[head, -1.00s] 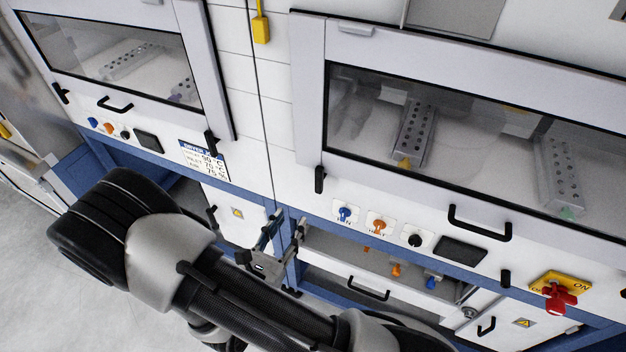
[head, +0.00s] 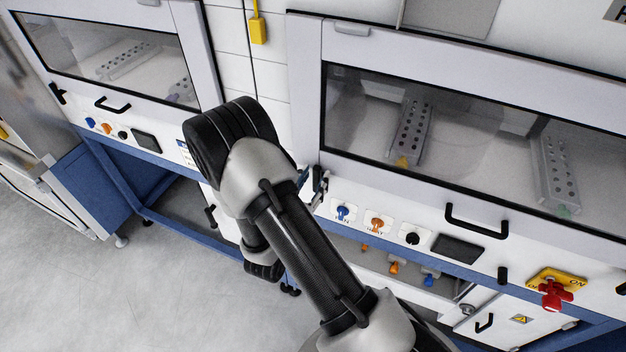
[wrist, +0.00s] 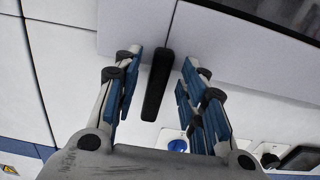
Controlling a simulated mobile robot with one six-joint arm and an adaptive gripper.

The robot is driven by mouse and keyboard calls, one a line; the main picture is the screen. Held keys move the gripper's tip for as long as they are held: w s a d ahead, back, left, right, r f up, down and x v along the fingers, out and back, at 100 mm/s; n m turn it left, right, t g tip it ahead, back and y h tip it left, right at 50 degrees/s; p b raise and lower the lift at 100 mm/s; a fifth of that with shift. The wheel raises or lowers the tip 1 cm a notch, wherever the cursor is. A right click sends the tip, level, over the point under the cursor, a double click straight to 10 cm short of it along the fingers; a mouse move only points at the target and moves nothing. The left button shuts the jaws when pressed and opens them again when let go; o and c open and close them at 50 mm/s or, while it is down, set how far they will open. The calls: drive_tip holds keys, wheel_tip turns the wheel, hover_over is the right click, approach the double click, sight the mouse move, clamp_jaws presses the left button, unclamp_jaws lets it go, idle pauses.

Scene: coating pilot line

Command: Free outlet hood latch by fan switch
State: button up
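The hood on the right (head: 430,50) is closed, with a dark glass window. A black latch (wrist: 157,85) at its lower left corner shows upright in the wrist view; in the head view my gripper and arm hide it. My gripper (head: 314,183) is open, with its blue-padded fingers on either side of the latch. In the wrist view a gap shows between the latch and each finger, and I cannot see contact. A blue knob switch (head: 343,212), which looks like the fan switch, sits right of the gripper on the panel below the hood. It also shows in the wrist view (wrist: 178,146).
An orange knob (head: 376,225), a black knob (head: 410,238) and a dark display (head: 458,249) continue the panel. A black hood handle (head: 476,222) sticks out. Another closed hood stands at left.

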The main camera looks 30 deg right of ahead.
drive_tip(key=shift+c, duration=0.5)
clamp_jaws()
drive_tip(key=shift+n, duration=0.3)
drive_tip(key=shift+w+a+f+n+p, duration=0.3)
drive_tip(key=shift+f+n+p, duration=0.1)
drive_tip(key=shift+n, duration=2.5)
drive_tip(key=shift+w+a+f+n+p, duration=0.2)
drive_tip(key=shift+w+f+n+p, duration=0.2)
drive_tip(key=shift+n, duration=2.5)
drive_tip(key=shift+w+a+f+n+p, duration=0.25)
drive_tip(key=shift+f+n+p, duration=0.15)
drive_tip(key=shift+n, duration=2.5)
